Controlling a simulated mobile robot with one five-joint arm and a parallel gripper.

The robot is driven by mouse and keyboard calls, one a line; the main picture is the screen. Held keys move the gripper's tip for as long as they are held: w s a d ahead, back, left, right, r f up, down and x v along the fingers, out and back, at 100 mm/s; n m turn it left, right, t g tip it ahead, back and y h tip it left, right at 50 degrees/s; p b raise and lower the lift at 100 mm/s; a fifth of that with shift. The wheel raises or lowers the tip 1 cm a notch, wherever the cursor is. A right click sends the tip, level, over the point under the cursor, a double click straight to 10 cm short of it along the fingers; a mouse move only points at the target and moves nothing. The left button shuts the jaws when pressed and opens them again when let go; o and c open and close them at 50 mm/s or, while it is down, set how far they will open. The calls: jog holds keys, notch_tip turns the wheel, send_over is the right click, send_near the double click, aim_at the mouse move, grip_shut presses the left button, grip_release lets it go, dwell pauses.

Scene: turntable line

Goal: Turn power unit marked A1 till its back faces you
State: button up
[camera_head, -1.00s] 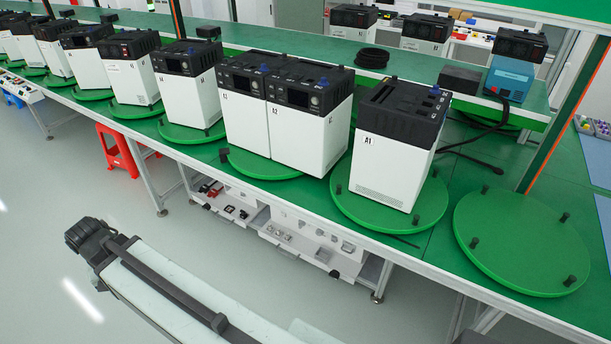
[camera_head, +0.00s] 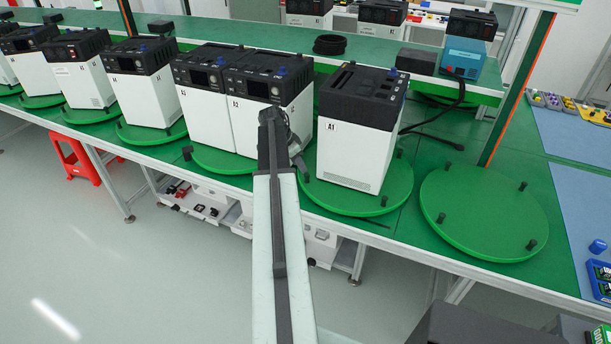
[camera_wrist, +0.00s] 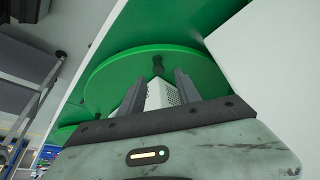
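Power unit A1 (camera_head: 355,150) is a white box with a black top, upright on a round green turntable (camera_head: 385,195) with dark pegs. The side towards me carries the A1 label and vent slots low down, with no screen visible. In the wrist view my gripper (camera_wrist: 158,82) has two dark fingers apart, near a peg (camera_wrist: 158,65) on a green turntable. A white vented surface shows between the fingers; I cannot tell if they touch it.
Unit A2 (camera_head: 245,125) and a neighbour share the turntable to the left, close to my arm. An empty turntable (camera_head: 480,215) with pegs lies to the right. A black cable (camera_head: 435,123) runs behind A1. A red stool (camera_head: 75,160) stands at the left.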

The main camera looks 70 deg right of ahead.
aim_at(307, 174)
jog(key=b+x, duration=0.3)
jog(key=x, duration=0.1)
jog(key=b+x, duration=0.4)
jog(key=shift+s, duration=0.25)
jog(key=shift+r, duration=0.1)
grip_shut()
dwell(1.1)
